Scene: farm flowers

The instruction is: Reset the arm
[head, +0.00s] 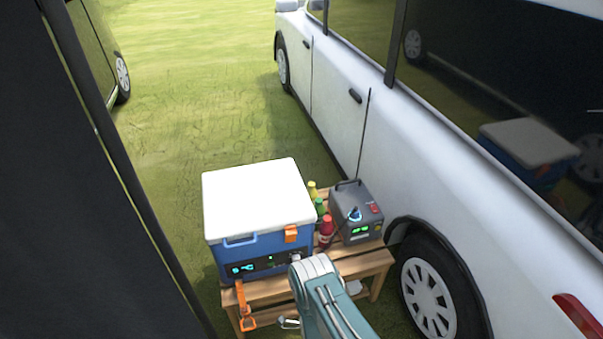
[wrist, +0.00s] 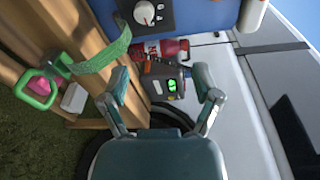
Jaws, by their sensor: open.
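My gripper (wrist: 162,75) shows in the wrist view with its two teal and grey fingers spread apart and nothing between them. Beyond the gap is a dark grey power box (wrist: 166,84) with a green display. In the head view my arm reaches up from the bottom edge to the front of a wooden table (head: 266,292). The fingers cannot be made out clearly there.
A blue cooler (head: 262,248) with a white lid stands on the table. Small bottles (head: 320,207) and the power box (head: 356,212) stand right of it. An orange strap (head: 243,304) hangs at the front. A white van (head: 420,120) is close on the right. Grass (head: 190,90) lies open behind.

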